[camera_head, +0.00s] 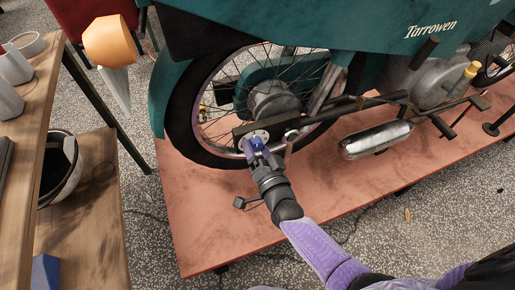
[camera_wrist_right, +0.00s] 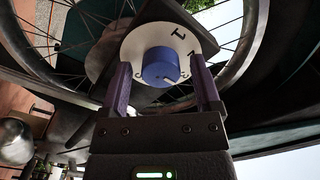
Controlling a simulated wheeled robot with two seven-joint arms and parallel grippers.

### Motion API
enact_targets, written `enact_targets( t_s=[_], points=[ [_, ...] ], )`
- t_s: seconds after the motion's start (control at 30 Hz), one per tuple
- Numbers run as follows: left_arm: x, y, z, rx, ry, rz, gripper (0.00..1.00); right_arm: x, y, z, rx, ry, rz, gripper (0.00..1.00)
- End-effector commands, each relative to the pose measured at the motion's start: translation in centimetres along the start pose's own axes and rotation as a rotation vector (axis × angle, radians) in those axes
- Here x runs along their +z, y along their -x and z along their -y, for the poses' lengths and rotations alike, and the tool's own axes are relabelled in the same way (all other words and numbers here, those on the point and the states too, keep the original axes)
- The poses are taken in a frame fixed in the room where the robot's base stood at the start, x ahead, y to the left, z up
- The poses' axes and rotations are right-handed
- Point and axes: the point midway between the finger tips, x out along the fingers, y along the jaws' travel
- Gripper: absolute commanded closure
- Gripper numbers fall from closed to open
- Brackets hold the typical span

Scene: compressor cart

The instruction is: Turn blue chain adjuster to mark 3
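The blue chain adjuster (camera_wrist_right: 161,65) is a round knob on a white dial plate (camera_wrist_right: 150,38) with dark marks, at the rear wheel of the motorcycle. A pale pointer line shows on the knob's lower right side in the right wrist view. A mark like a 1 shows at the plate's upper right; other marks are partly hidden or too small to read surely. In the head view the adjuster (camera_head: 257,143) is small. My right gripper (camera_wrist_right: 163,75) has its purple fingers on either side of the knob, with gaps at both sides. My left gripper is not in view.
The green motorcycle (camera_head: 290,22) stands on a reddish platform (camera_head: 200,225). A silver exhaust (camera_head: 375,140) lies to the right of my right gripper. A wooden shelf (camera_head: 95,190) with a dark, pale-rimmed round object stands at left. Speckled floor is clear in front.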

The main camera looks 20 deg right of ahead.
Motion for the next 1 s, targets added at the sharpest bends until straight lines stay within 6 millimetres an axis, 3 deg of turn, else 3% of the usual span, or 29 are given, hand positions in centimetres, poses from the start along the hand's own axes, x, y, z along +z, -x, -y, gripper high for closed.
enact_targets(
  t_s=[0.3, 0.7, 1.0],
  points=[
    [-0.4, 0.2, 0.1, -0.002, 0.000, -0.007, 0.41, -0.1, 0.3, 0.1, -0.001, 0.000, -0.002, 0.14],
    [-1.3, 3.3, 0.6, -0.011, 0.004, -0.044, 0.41, -0.2, 8.9, 0.2, -0.001, 0.001, 0.000, 0.14],
    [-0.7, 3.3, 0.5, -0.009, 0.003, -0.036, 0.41, 0.0, 9.9, 0.0, -0.001, 0.000, -0.001, 0.14]
  ],
)
